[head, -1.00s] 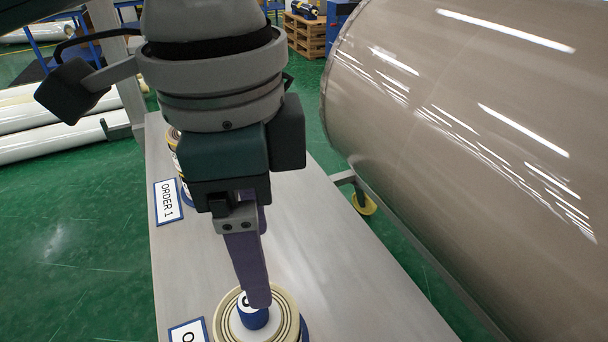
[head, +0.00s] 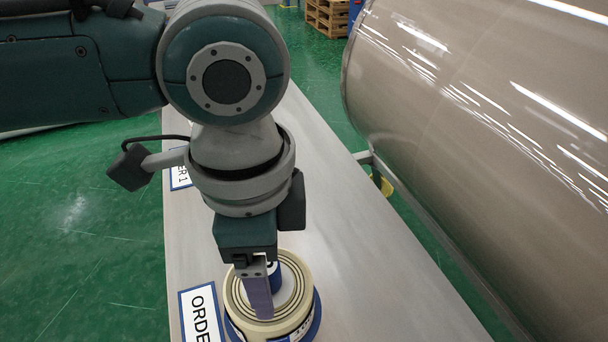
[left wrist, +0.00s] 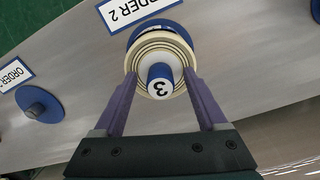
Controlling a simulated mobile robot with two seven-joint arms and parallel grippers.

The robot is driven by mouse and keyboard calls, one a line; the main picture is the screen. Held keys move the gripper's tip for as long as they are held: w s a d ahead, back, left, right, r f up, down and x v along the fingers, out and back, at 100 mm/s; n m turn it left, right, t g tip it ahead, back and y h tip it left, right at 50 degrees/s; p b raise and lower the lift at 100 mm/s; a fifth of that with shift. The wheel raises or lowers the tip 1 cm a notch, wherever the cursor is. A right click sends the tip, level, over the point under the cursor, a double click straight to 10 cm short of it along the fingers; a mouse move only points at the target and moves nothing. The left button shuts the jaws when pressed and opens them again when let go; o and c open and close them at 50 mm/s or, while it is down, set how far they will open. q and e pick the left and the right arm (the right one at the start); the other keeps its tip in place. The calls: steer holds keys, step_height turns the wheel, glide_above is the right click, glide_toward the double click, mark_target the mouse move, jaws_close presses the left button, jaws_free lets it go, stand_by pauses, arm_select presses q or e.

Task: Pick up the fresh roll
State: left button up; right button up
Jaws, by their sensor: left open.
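A cream roll with dark concentric rings (head: 237,295) sits on a blue round base beside the ORDER 2 card, low in the head view. It also shows in the left wrist view (left wrist: 146,50). A blue post with a white top marked 3 (left wrist: 160,83) rises at its middle. My left gripper (head: 264,312) points down over the roll. In the left wrist view its purple fingers (left wrist: 160,77) are open, one on each side of the post. Nothing is clamped between them. Whether the fingertips touch the roll, I cannot tell. My right gripper is in neither view.
The ORDER 2 card (left wrist: 138,8) lies beside the roll. A bare blue base with a post (left wrist: 40,104) stands farther along the grey table (head: 355,265). A large shiny brown cylinder (head: 480,130) runs along the table's right side. The table's right part is clear.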

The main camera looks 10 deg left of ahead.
arm_select(q)
jaws_close()
stand_by(0.5)
stand_by(0.3)
